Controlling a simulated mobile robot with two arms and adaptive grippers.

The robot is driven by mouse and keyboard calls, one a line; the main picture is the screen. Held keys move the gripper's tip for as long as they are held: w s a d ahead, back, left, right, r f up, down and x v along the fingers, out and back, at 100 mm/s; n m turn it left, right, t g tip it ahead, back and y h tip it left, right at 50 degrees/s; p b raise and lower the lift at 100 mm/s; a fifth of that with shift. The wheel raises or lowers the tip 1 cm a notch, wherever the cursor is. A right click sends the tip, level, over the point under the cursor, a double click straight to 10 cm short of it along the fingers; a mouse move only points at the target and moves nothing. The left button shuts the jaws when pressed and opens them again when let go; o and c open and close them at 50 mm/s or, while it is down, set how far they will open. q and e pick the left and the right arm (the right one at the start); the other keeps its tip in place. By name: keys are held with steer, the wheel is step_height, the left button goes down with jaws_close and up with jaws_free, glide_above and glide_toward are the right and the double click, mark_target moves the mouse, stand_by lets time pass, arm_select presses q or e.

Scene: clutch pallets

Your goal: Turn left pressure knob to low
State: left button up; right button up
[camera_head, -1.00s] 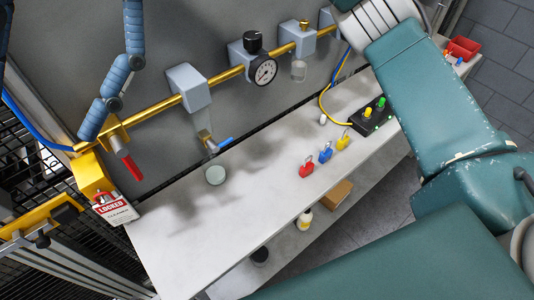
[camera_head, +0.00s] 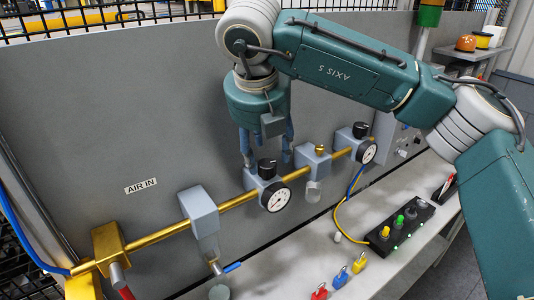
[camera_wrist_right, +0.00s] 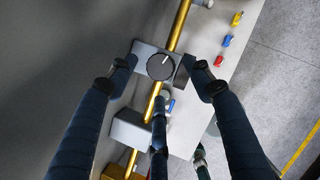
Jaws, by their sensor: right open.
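The left pressure knob (camera_head: 267,167) is black and sits on a grey regulator block on the brass pipe. Its round white gauge (camera_head: 277,198) faces out just below. In the right wrist view the knob (camera_wrist_right: 161,67) shows from above, with a white pointer line slanting up and slightly right. My right gripper (camera_head: 267,148) is open, pointing down over the knob, its blue fingers spread around it. In the right wrist view two fingers flank the block and a third lies below the knob; I cannot tell whether any touch. My left gripper is not in view.
A second black knob (camera_head: 360,130) with a gauge stands farther right on the brass pipe (camera_head: 238,201). A clear bowl fitting hangs between them. A button box (camera_head: 401,224) and red, blue and yellow (camera_head: 359,262) padlocks are on the bench. The grey panel stands behind.

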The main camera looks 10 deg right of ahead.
mark_target(267, 163)
steer(key=p+x, duration=0.1)
steer(key=x, duration=0.2)
steer(key=shift+w+d+f, duration=0.15)
steer(key=shift+d, duration=0.05)
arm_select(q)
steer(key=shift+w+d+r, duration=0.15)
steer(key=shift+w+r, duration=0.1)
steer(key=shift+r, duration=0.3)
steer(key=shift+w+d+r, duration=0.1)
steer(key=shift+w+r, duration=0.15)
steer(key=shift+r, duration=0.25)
arm_select(e)
steer(key=shift+a+f, duration=0.15)
steer(key=shift+f, duration=0.15)
steer(key=shift+w, duration=0.1)
steer(key=c, duration=1.1)
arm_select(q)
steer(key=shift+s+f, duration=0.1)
arm_select(e)
steer(key=shift+o, duration=0.2)
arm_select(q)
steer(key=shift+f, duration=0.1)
